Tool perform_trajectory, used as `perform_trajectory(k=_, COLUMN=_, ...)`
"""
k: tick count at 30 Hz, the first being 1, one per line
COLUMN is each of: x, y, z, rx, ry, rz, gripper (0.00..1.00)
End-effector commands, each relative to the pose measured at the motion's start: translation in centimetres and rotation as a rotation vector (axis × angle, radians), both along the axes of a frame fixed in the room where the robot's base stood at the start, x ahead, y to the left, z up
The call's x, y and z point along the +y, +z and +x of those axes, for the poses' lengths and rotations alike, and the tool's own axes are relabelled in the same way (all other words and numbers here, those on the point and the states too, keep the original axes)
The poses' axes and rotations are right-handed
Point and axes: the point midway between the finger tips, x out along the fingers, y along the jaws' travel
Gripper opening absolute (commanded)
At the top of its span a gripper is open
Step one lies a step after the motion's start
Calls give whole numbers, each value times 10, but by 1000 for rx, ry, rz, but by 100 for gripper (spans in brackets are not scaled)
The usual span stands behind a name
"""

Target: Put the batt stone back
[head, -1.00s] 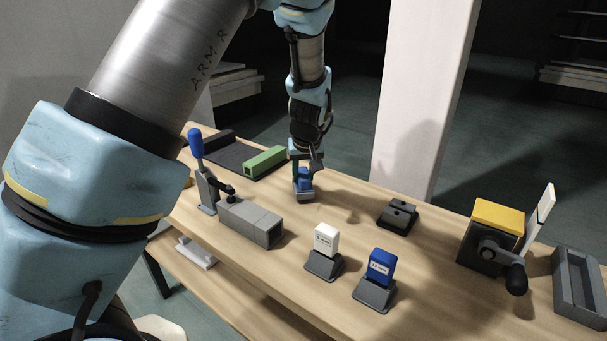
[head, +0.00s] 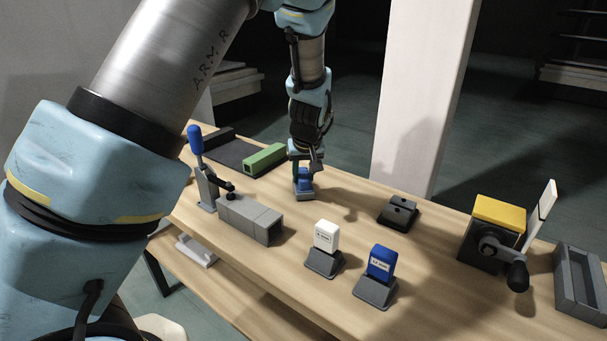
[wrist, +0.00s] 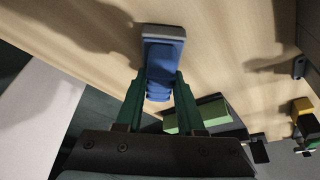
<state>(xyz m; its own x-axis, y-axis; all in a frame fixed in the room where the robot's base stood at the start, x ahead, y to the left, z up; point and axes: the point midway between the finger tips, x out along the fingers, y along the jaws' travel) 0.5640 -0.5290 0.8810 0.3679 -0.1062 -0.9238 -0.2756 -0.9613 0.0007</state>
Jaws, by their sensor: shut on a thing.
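My gripper (head: 303,172) is shut on a blue block with a grey base (head: 303,191), which may be the batt stone. The wrist view shows the block (wrist: 160,60) between the two green fingers of my gripper (wrist: 160,80), its grey end pointing away from the palm. The block is at the far side of the wooden table, right of the green bar. I cannot tell whether its base touches the wood. The block's upper part is partly hidden by the fingers in the head view.
A green bar (head: 264,159) lies by a dark tray (head: 226,152). A blue-handled clamp (head: 196,142) and grey block (head: 252,218) stand left. White (head: 326,236) and blue (head: 381,262) pieces sit in grey stands. A dark slotted block (head: 398,214) and yellow-topped device (head: 498,214) are right.

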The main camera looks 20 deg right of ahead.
Motion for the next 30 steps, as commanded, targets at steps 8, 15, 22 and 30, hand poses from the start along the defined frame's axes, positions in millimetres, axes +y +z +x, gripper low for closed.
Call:
perform_trajectory(k=8, x=0, y=-3, z=0, rx=-1, ry=0, rz=0, gripper=0)
perform_trajectory(k=15, x=0, y=-3, z=0, rx=-1, ry=0, rz=0, gripper=42)
perform_trajectory(k=22, x=0, y=-3, z=0, rx=0, ry=0, rz=0, gripper=68)
perform_trajectory(k=30, x=0, y=-3, z=0, rx=1, ry=0, rz=0, gripper=72)
